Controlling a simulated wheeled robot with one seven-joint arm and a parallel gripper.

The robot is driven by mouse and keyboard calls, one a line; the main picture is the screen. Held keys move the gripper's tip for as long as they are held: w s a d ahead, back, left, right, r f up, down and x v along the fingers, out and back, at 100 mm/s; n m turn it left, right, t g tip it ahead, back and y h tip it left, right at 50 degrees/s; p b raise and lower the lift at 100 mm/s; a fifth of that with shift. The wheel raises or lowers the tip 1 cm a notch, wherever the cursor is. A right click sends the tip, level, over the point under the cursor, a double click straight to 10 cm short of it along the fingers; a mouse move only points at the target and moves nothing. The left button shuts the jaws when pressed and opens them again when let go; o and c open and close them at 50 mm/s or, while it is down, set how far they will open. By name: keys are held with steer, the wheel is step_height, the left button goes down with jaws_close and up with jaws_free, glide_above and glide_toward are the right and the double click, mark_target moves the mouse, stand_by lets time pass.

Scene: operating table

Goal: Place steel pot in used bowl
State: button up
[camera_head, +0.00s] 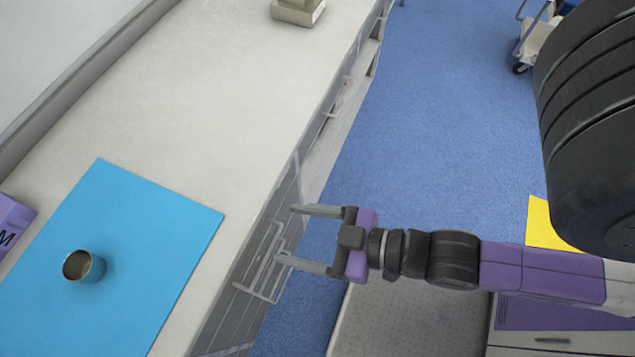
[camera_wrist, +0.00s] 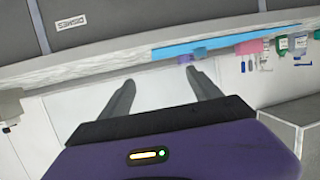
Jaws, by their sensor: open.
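A small steel pot (camera_head: 84,266) stands upright on a blue mat (camera_head: 150,225) on the white counter in the head view. My gripper (camera_head: 284,233) is open and empty, with its two fingers apart and pointing left toward the counter's front edge. It is well to the right of the pot and not touching it. In the wrist view the open fingers (camera_wrist: 160,78) point toward the counter, where the blue mat's edge (camera_wrist: 225,43) shows. I cannot make out a bowl marked as used in either view.
A purple box (camera_head: 12,222) lies left of the mat. A beige object (camera_head: 298,10) stands at the counter's far end. Drawers with handles (camera_head: 268,262) line the counter front near my fingers. A cart (camera_head: 538,40) stands at upper right; blue floor (camera_head: 440,110) is open.

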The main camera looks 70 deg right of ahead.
steer(key=s+d+r+m+h, duration=0.1)
steer(key=s+d+r, duration=0.1)
steer(key=s, duration=0.3)
steer(key=shift+s+r, duration=0.25)
steer(key=shift+r, duration=0.45)
steer(key=shift+o, duration=0.5)
steer(key=shift+s+d+r+h, duration=0.15)
steer(key=shift+s+r+h, duration=0.15)
steer(key=shift+r, duration=0.05)
steer(key=shift+d+f+m, duration=0.1)
steer(key=shift+m, duration=0.2)
